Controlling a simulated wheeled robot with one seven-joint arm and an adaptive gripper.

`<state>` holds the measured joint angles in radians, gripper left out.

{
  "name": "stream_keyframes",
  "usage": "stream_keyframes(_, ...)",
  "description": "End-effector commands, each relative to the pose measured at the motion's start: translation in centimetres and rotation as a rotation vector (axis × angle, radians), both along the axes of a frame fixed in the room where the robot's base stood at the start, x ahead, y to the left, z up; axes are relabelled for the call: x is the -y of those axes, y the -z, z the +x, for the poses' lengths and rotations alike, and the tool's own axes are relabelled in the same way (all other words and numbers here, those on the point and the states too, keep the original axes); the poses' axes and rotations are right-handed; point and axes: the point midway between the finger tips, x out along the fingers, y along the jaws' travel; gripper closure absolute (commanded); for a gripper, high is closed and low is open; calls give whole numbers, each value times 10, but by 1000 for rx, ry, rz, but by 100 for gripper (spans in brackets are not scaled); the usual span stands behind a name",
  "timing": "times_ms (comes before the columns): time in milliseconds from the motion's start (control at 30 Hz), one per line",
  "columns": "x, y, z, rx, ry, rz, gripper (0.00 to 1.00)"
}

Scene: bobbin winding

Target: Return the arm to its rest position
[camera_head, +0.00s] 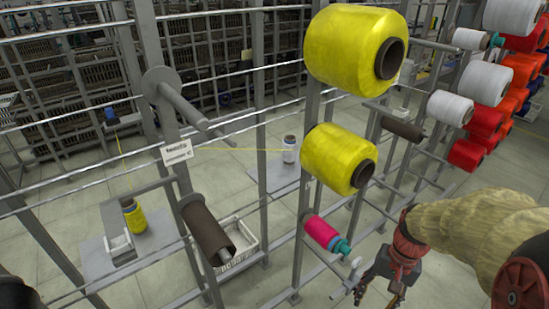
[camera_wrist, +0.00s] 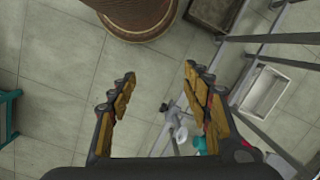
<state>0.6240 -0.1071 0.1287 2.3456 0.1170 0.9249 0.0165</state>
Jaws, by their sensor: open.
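My gripper (camera_head: 378,288) is at the lower right of the head view, at the end of my arm with its tan sleeve. It hangs low, to the right of the rack post and a little below the magenta bobbin (camera_head: 321,232). In the wrist view my gripper (camera_wrist: 160,72) shows two wood-coloured fingers spread apart with bare floor between them. Nothing is held.
A metal rack carries a large yellow spool (camera_head: 340,45), a smaller yellow spool (camera_head: 330,160) and a brown tube (camera_head: 207,232). Red, orange and white spools stand at right. A white basket (camera_head: 238,262) sits low. In the wrist view, a brown round object (camera_wrist: 150,28) is at top.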

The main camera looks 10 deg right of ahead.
Motion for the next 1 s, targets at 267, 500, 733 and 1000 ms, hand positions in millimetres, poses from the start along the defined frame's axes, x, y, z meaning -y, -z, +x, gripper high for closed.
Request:
stream_keyframes(267, -49, -72, 10, 203, -302, -200, 51)
stream_keyframes(500, -103, -131, 9, 418, -502, -296, 51)
stream_keyframes(733, -147, -171, 6, 580, -640, -317, 51)
stream_keyframes(1000, -156, -172, 6, 590, -673, -307, 51)
